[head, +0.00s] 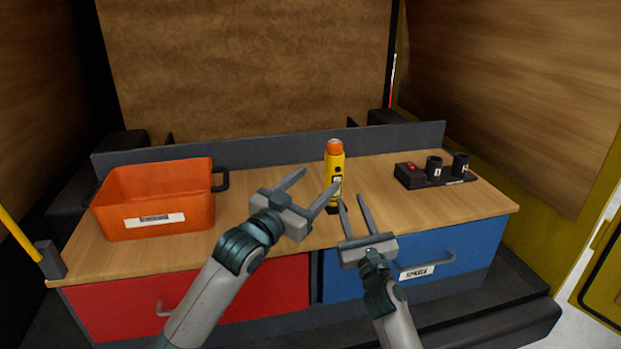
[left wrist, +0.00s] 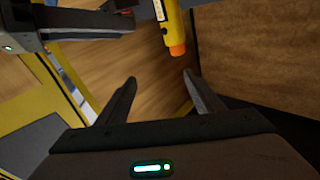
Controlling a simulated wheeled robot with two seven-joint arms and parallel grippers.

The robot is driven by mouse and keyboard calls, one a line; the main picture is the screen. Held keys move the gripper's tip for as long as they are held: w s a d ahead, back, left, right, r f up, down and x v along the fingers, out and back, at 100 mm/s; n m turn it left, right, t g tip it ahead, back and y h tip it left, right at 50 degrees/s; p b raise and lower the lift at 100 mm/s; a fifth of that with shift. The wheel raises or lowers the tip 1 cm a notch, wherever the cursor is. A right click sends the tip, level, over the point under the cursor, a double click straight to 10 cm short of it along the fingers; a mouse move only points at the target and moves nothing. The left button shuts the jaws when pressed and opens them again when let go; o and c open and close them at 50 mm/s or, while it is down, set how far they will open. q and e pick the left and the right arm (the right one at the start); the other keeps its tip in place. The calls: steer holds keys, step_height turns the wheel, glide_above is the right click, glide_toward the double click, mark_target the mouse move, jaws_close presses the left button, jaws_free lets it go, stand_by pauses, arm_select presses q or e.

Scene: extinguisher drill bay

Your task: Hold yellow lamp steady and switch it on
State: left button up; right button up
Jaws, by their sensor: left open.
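The yellow lamp (head: 335,165) stands upright on the wooden worktop, with an orange top and a dark base. Its yellow body and orange end also show at the top of the left wrist view (left wrist: 173,22), beyond my fingertips. My left gripper (head: 320,178) is open and empty, just left of the lamp. One of its fingers overlaps the lamp's edge in the head view; I cannot tell whether they touch. My right gripper (head: 351,198) has its fingers apart and empty, in front and slightly right of the lamp. The lamp's switch is not clear.
An orange bin (head: 190,220) with a label stands on the left of the worktop (head: 270,165). A dark holder (head: 420,181) with black cups and a red part stands at the right. Red (head: 250,290) and blue (head: 460,262) drawers are below. A low grey wall backs the worktop.

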mark_target(331, 162)
arm_select(q)
steer(key=w+a+f+n+y, duration=0.1)
steer(key=w+f+n+y, duration=0.1)
steer(key=w, duration=0.4)
steer(key=shift+w, duration=0.1)
steer(key=shift+x, duration=8.6)
steer(key=shift+f, duration=0.2)
steer(key=shift+c, duration=0.4)
jaws_close()
steer(key=shift+o, duration=0.4)
jaws_free()
